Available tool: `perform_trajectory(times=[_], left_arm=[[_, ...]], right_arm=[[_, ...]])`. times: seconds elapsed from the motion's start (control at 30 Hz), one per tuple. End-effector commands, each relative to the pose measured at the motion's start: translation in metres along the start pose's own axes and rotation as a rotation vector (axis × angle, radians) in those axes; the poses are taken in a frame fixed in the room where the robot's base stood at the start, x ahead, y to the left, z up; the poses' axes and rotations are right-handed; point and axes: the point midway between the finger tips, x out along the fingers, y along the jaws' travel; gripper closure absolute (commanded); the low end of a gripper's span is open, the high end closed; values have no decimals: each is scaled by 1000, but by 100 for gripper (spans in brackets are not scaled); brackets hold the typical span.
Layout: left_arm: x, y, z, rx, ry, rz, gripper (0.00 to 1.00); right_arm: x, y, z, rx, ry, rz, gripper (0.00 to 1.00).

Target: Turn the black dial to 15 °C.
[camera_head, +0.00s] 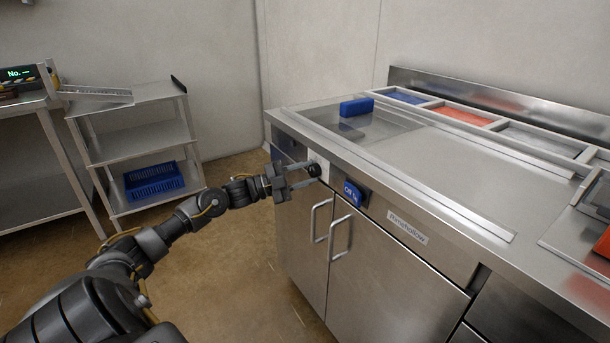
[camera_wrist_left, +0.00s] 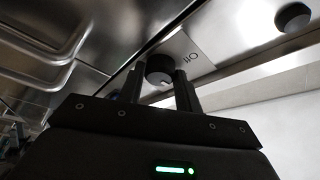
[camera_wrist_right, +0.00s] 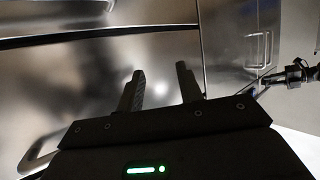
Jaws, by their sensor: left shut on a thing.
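A black dial (camera_head: 314,169) sits on the front panel of the steel counter, beside a blue display (camera_head: 352,191) that seems to read "Off" with smaller text I cannot read. My left gripper (camera_head: 303,176) is shut on this dial, one finger on each side. A second round black knob (camera_wrist_left: 293,17) is farther right there, clear of the gripper. My right gripper (camera_wrist_right: 161,72) is open and empty, facing steel fronts.
Cabinet doors with bar handles (camera_head: 340,238) lie below the dial. A blue block (camera_head: 357,106) rests on the counter top (camera_head: 420,160). Colored inserts line the counter's back. A shelf rack (camera_head: 140,151) with a blue basket (camera_head: 154,183) stands left. The floor between is clear.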

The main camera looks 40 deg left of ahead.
Motion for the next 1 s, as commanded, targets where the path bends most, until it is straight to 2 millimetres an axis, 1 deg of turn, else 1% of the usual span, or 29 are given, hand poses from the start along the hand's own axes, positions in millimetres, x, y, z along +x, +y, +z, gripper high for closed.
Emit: perform_trajectory(times=[0.53, 0.57, 0.7, 1.0], left_arm=[[0, 0, 0, 20, 0, 10, 89], [0, 0, 0, 20, 0, 10, 64], [0, 0, 0, 20, 0, 10, 45], [-1, 0, 0, 20, 0, 9, 44]], right_arm=[[0, -1, -2, -2, 13, -3, 64], [0, -1, -2, -2, 13, -3, 64], [0, -1, -2, -2, 13, -3, 64], [0, -1, -2, -1, 12, -3, 64]])
